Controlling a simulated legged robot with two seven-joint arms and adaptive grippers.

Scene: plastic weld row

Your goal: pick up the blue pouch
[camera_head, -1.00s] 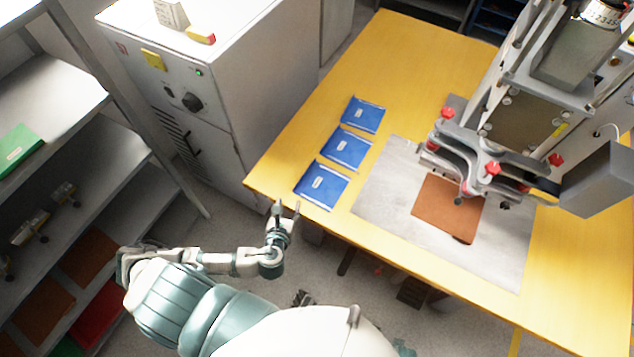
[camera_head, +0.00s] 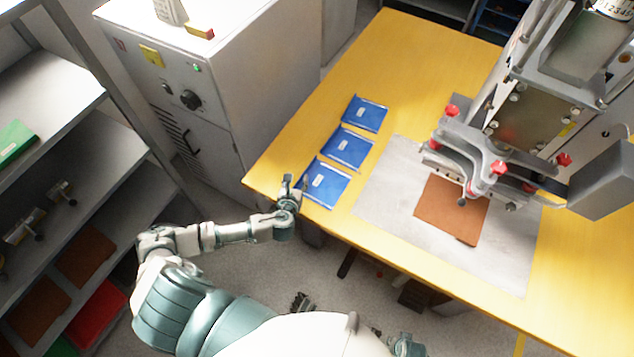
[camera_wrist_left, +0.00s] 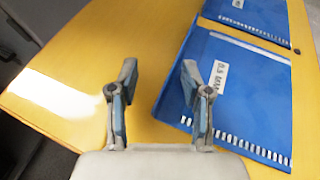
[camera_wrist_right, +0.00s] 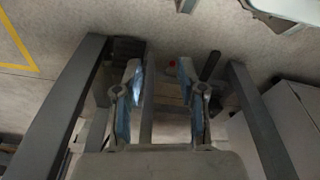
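Three blue pouches with white labels lie in a row on the yellow table: a near one (camera_head: 326,184), a middle one (camera_head: 347,148) and a far one (camera_head: 366,114). My left gripper (camera_head: 294,183) is at the table's near left edge, beside the near pouch's left side. In the left wrist view my left gripper (camera_wrist_left: 158,78) is open and empty, with its right finger over the edge of the near pouch (camera_wrist_left: 245,95); another pouch (camera_wrist_left: 255,15) lies beyond. In the right wrist view my right gripper (camera_wrist_right: 165,85) is open and empty, above the floor.
A brown sheet (camera_head: 450,209) lies on a grey plate (camera_head: 385,212) under a press (camera_head: 510,150) with red knobs. A grey cabinet (camera_head: 225,90) stands left of the table (camera_head: 420,50). Shelves (camera_head: 60,130) stand at far left. Bars flank my right gripper.

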